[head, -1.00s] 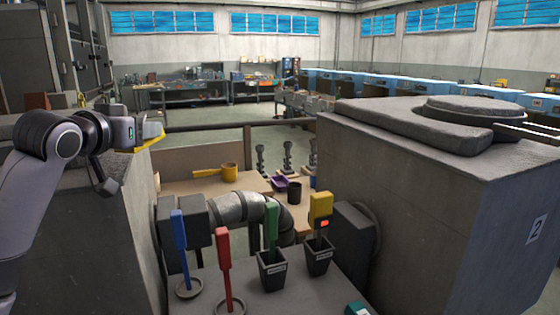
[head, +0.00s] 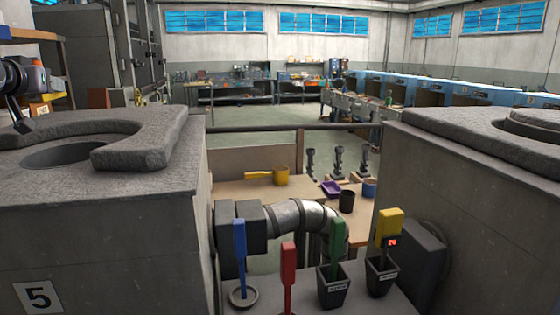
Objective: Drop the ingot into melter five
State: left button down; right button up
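Melter five (head: 110,225) is the grey block at the left with a "5" plate on its front. Its round dark opening (head: 68,153) is in view on top, partly ringed by a thick grey collar (head: 150,140). My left gripper (head: 36,108) is at the left edge, above and behind the opening, partly cut off by the frame. A small yellow piece shows at its fingertips; I cannot tell whether it is the ingot. The fingers are too small and hidden to read. My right gripper is out of view.
A second grey melter (head: 490,200) stands at the right. Between them are a pipe (head: 300,215), a blue handle (head: 240,250), a red handle (head: 288,275), and green (head: 338,240) and yellow (head: 388,225) handled tools in dark holders. A workbench (head: 235,190) stands behind.

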pick_arm(q)
jog(key=shift+f, duration=2.7)
jog(key=shift+c, duration=2.3)
grip_release()
jog(key=shift+d, duration=0.1)
jog(key=b+v, duration=0.3)
jog(key=v, duration=0.4)
jog(key=shift+s, duration=0.15)
